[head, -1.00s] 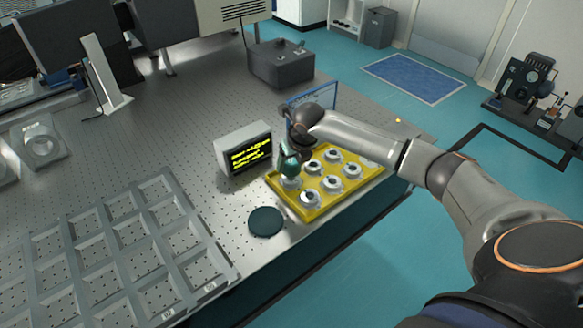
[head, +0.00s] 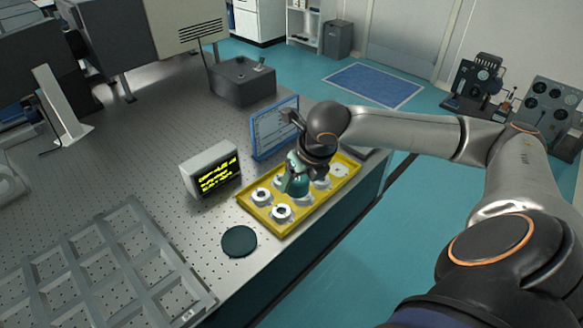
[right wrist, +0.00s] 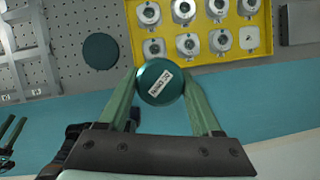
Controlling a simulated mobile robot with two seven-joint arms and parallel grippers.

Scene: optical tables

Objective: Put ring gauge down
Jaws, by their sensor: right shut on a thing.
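My right gripper (right wrist: 160,88) is shut on a round teal piece with a white label, the ring gauge (right wrist: 160,75). The label is too small to read. In the head view my right gripper (head: 294,188) hangs above the yellow tray (head: 276,232) and hides part of it. In the right wrist view the held gauge appears just off the tray's near edge, around the table's edge. A dark round pad (head: 239,241) lies bare on the table left of the tray. Green finger-like parts at the wrist view's left edge look like my left gripper (right wrist: 10,132); their opening is unclear.
The yellow tray holds several white ring-shaped pieces (head: 282,212). A small display with yellow text (head: 211,171) and a blue-framed board (head: 274,130) stand behind it. A grey compartment rack (head: 135,262) lies left. Perforated tabletop is clear between the rack and the pad.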

